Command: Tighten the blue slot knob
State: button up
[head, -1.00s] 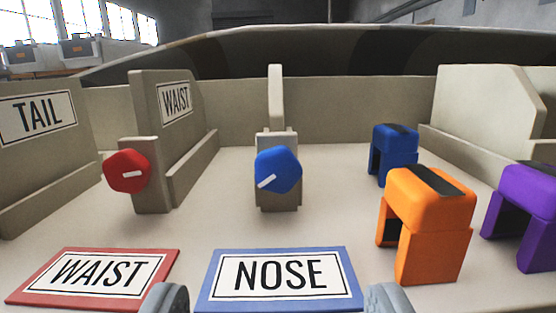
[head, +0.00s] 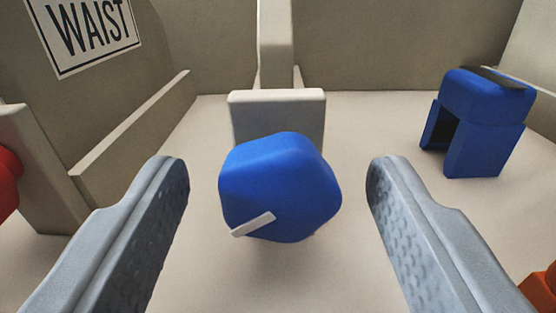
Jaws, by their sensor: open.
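The blue slot knob (head: 280,180) is a faceted blue knob with a white pointer mark that points to the lower left. It sits on the front of a grey-beige block (head: 277,103) with a thin upright slat behind it. My gripper (head: 278,185) is open, with one grey finger on each side of the knob. There is a clear gap between each finger and the knob, and neither finger touches it.
A blue block with legs (head: 485,120) stands to the right, beyond the right finger. An orange piece (head: 541,290) shows at the lower right corner. At left are a red knob (head: 7,182) and a panel with a WAIST label (head: 90,30).

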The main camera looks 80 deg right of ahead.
jog(key=c, duration=1)
jog(key=m, duration=0.3)
jog(key=shift+s+m, duration=0.1)
jog(key=shift+m, duration=0.3)
jog(key=shift+f+m, duration=0.1)
jog(key=shift+m, duration=1.9)
jog(key=o, duration=1)
